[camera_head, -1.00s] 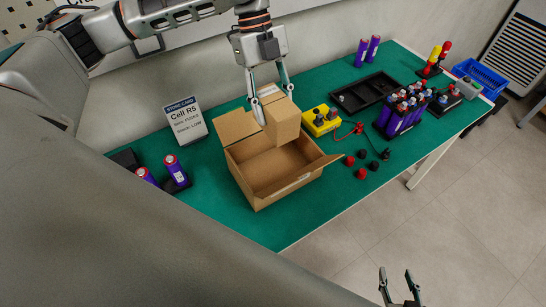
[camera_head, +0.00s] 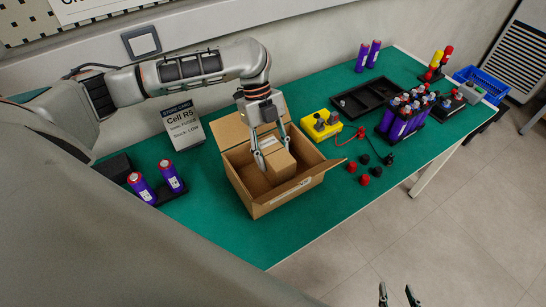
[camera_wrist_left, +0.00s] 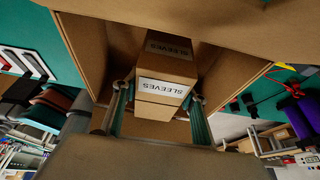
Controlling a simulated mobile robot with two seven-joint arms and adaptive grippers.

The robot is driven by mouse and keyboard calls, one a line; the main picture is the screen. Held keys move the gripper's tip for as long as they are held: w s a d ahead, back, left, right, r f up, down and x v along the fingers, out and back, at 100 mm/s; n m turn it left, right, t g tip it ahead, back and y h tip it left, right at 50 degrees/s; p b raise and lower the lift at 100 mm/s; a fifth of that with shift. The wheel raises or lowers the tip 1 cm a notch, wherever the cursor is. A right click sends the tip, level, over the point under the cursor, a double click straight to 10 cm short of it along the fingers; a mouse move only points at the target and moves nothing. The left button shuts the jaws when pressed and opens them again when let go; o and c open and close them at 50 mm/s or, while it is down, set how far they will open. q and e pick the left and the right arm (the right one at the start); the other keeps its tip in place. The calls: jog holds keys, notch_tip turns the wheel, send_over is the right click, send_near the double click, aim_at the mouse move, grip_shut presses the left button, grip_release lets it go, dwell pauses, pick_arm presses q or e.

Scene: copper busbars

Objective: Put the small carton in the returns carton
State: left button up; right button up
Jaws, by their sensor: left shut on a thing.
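The small carton (camera_head: 281,166) is a brown box. It is inside the open returns carton (camera_head: 293,199), a larger brown box with its flaps out, on the green table. My left gripper (camera_head: 273,158) reaches down into the returns carton and is shut on the small carton. In the left wrist view the small carton (camera_wrist_left: 165,88) carries a "SLEEVES" label and sits between the fingertips (camera_wrist_left: 160,95). I cannot tell whether it touches the carton's floor. My right gripper (camera_head: 398,297) is at the bottom edge, empty, its fingers apart and partly cut off.
A yellow meter (camera_head: 321,124) with red and black leads stands just right of the returns carton. Red and black caps (camera_head: 364,179) lie nearby. Purple cells (camera_head: 172,176) stand at the left, and a black tray (camera_head: 367,97) lies behind. The table's front strip is clear.

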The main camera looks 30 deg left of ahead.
pick_arm(q)
jog(key=shift+f, duration=0.45)
jog(key=shift+r, duration=0.1)
jog(key=shift+f, duration=0.45)
jog(key=shift+f+p, duration=0.2)
jog(key=shift+p, duration=0.1)
jog(key=o, duration=1.3)
jog(key=shift+r, duration=0.1)
